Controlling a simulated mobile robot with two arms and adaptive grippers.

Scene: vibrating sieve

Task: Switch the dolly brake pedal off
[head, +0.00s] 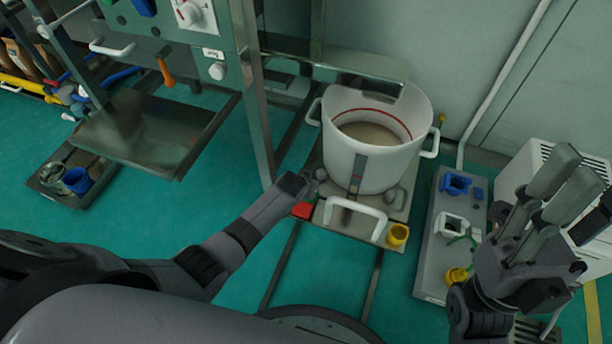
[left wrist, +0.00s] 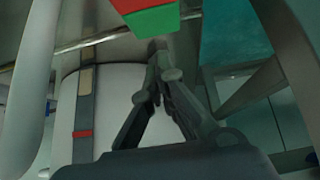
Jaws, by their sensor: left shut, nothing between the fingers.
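The dolly (head: 334,214) is a metal platform under a large white pot (head: 350,155). A small red pedal (head: 303,210) sits at its front left corner. In the left wrist view a block with a red top and a green side (left wrist: 150,20) shows at the top edge. My left gripper (head: 312,182) is beside the pot's lower left side, just above and behind the red pedal. Its shut, empty fingers (left wrist: 160,62) show in the left wrist view, below the red and green block; I cannot tell whether they touch it. My right gripper (head: 578,165) is open and empty at the right, away from the dolly.
A white handle (head: 356,217) and a yellow cup (head: 397,235) are at the dolly's front. Floor rails run under it. A machine post (head: 252,90) stands close on the left. A grey platform (head: 430,265) with blue, white and yellow fittings lies to the right.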

